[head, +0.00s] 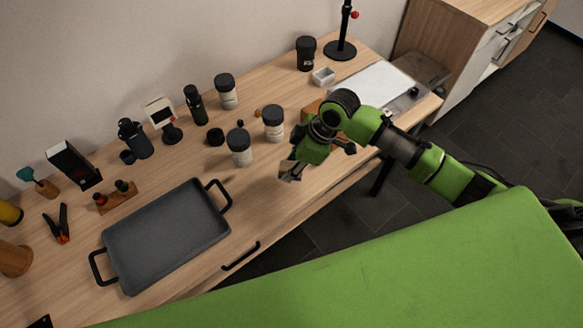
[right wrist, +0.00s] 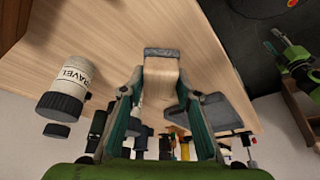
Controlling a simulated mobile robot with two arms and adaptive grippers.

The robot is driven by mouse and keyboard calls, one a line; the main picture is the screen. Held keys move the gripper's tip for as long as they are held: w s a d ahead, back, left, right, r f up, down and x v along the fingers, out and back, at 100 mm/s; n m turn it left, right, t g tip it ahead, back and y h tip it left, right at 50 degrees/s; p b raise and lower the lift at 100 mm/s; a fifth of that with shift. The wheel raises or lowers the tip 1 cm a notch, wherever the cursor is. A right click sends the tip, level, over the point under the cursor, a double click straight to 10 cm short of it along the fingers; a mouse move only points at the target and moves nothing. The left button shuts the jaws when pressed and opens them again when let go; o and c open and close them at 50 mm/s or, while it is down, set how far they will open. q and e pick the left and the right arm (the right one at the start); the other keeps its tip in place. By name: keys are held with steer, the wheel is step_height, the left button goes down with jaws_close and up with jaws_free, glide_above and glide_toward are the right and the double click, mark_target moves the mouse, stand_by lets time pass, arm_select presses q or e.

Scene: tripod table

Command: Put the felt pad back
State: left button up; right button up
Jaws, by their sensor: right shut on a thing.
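My right gripper (head: 292,168) hangs over the front part of the wooden table, right of the grey tray. It also shows in the right wrist view (right wrist: 161,76), its two fingers shut on a small piece with a grey end and a wood-coloured face. This piece, seemingly the felt pad (right wrist: 162,53), spans the gap between the fingertips. In the head view it is small and partly hidden by the gripper. I cannot tell whether it touches the table.
A grey tray (head: 165,235) with black handles lies front left. White jars with black lids (head: 273,124) stand behind the gripper; one is labelled GRAVEL (right wrist: 67,90). A white board (head: 372,84) and black stand (head: 341,50) are at right. Bare wood lies between tray and gripper.

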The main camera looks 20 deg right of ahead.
mark_target(291, 165)
steer(key=w+f, duration=0.2)
steer(key=shift+d+f, duration=0.35)
steer(key=shift+d, duration=0.05)
step_height(291, 165, down, 2)
steer(key=shift+f+p, duration=0.1)
steer(key=shift+p, duration=0.6)
steer(key=shift+f, duration=0.4)
steer(key=shift+f, duration=0.1)
steer(key=o, duration=1)
